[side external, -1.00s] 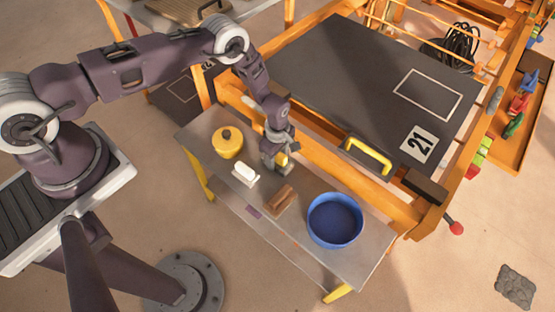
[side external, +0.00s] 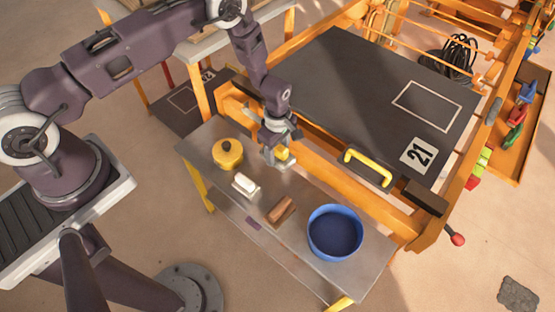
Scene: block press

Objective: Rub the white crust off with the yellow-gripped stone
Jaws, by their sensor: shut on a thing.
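My gripper (side external: 279,150) is shut on the yellow-gripped stone (side external: 282,155), at the back edge of the grey side shelf (side external: 308,188). The black press plate (side external: 350,95) lies behind and to the right, with a white outlined rectangle (side external: 427,105) and a white "21" label (side external: 418,155). I cannot make out a distinct white crust on it.
The shelf also holds a yellow lidded pot (side external: 228,154), a white-topped brush (side external: 245,184), a brown block (side external: 281,210) and a blue bowl (side external: 335,233). An orange frame beam (side external: 345,186) and a yellow handle (side external: 368,166) stand between shelf and plate.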

